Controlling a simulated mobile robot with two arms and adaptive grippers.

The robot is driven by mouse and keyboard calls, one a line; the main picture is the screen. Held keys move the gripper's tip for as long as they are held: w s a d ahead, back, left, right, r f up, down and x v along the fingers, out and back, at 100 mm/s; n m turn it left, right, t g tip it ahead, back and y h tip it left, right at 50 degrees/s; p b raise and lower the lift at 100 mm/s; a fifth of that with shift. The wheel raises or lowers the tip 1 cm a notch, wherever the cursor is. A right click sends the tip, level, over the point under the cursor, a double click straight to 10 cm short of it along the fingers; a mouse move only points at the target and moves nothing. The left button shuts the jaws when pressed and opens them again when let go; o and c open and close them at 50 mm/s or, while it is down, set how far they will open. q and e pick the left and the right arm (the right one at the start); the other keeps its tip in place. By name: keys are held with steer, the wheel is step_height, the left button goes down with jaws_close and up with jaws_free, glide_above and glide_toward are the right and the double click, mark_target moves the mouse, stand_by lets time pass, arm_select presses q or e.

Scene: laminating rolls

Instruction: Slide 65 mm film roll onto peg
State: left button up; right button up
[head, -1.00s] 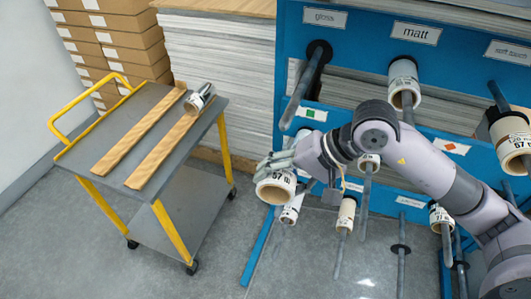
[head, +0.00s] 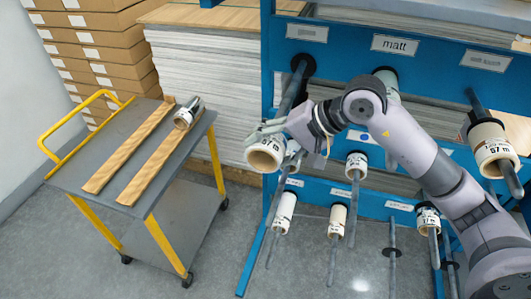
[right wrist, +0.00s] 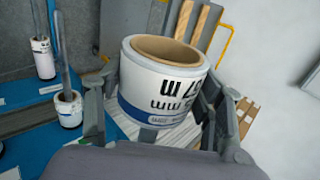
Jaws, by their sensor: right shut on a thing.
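My right gripper (head: 268,137) is shut on a white film roll (head: 264,155) with a brown core. It holds the roll in the air in front of the rack's left side, open end toward the camera. In the right wrist view the roll (right wrist: 163,88) sits between the two fingers, with upside-down print and a blue band. The upper-left peg (head: 293,90) is bare and sticks out just above and behind the held roll. The "matt" peg carries a roll (head: 386,78), partly hidden by my arm. The upper-right peg carries another roll (head: 491,150). My left gripper is not in view.
Lower pegs carry several smaller rolls, among them one (head: 357,163) right of my gripper; one lower peg (head: 392,252) is bare. Clear floor lies between cart and rack.

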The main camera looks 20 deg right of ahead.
steer(key=w+d, duration=0.1)
steer(key=w+b, duration=0.1)
steer(key=w+d, duration=0.1)
steer(key=w, duration=0.1)
steer(key=shift+d, duration=0.3)
steer(key=shift+w+d+b, duration=0.45)
steer(key=shift+w+d, duration=0.1)
steer(key=shift+w, duration=0.25)
steer(key=o, duration=1.3)
steer(key=v, duration=1.2)
